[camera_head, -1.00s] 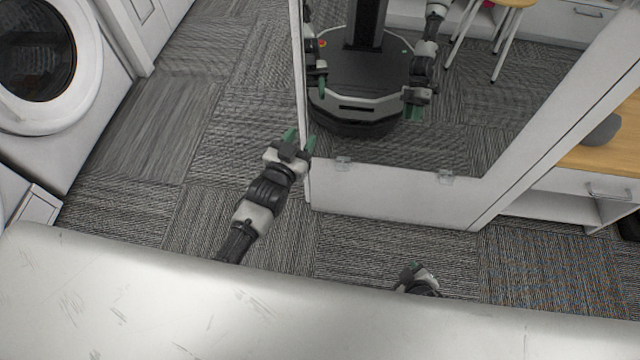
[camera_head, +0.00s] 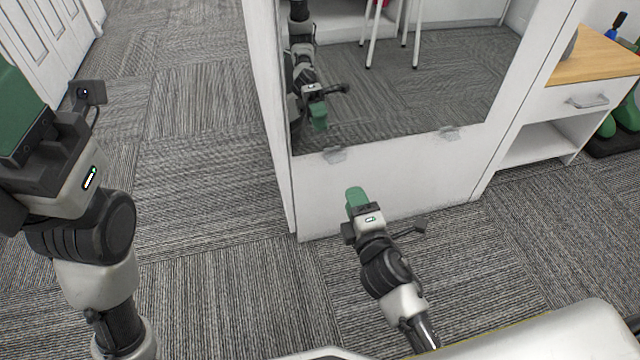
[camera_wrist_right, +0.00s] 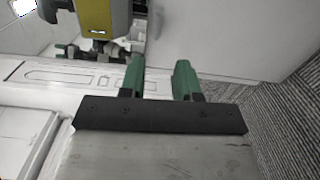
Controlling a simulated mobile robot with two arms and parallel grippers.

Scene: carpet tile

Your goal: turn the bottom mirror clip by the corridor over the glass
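The mirror (camera_head: 420,90) is set in a tall white frame (camera_head: 400,185). Two small clear clips sit at its bottom edge, the left clip (camera_head: 335,155) and the right clip (camera_head: 448,133). The left clip is on the side toward the open carpeted passage. My right gripper (camera_head: 357,198) is in front of the white panel, below and a little right of the left clip. In the right wrist view its two green fingers (camera_wrist_right: 160,78) are apart with nothing between them. My left gripper (camera_head: 20,110) is large at the left edge, partly cut off; its fingertips cannot be made out.
A white drawer unit with a wooden top (camera_head: 580,85) stands right of the mirror, with green objects (camera_head: 625,100) beyond it. White panelled doors (camera_head: 45,40) are at the upper left. The carpet (camera_head: 190,170) left of the mirror frame is clear. The mirror reflects my arm.

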